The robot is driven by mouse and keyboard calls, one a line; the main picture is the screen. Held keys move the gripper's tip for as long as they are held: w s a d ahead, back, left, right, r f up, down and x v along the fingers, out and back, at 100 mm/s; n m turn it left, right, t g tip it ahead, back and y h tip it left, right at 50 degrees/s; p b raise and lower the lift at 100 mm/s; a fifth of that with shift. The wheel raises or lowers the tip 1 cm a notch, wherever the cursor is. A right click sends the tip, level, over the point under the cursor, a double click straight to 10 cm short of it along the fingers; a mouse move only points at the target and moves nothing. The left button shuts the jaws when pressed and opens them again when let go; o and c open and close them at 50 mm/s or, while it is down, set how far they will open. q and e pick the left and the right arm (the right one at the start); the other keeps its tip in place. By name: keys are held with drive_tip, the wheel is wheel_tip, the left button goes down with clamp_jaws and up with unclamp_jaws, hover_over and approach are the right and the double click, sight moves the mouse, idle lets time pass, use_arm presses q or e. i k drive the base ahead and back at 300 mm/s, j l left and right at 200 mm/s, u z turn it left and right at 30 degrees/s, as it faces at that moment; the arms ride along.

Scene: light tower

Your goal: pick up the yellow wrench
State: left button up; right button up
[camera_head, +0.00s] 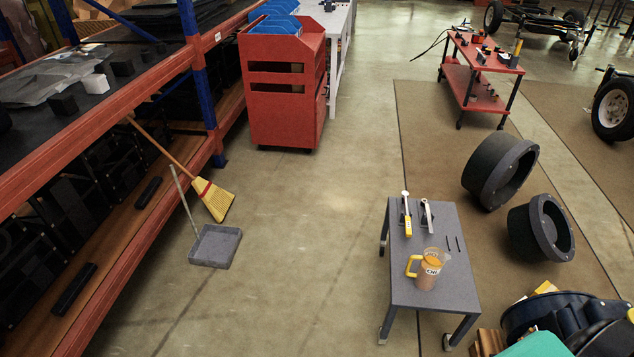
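The yellow wrench (408,224) is at the far left corner of a small grey table (440,294), with a pale upper part and a yellow lower end. It appears to rest in a dark holder. A second wrench, pale grey (427,215), is just to its right in a similar holder. A clear pitcher (430,268) with a yellow handle and brownish contents stands in front of them on the same table. Neither of my grippers is in view.
Large dark rings (545,228) lie right of the table. A red cart (482,72) stands behind. A red cabinet (284,120), a broom (215,198), a dustpan (215,246) and red shelving (170,75) are left. The floor left of the table is clear.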

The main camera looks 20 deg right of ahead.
sight(407, 223)
drive_tip(key=i+j+z, duration=0.1)
drive_tip(key=i, duration=0.45)
drive_tip(key=i+j, duration=0.2)
drive_tip(key=i, duration=0.3)
drive_tip(key=i+j+z, duration=0.15)
drive_tip(key=i, duration=0.4)
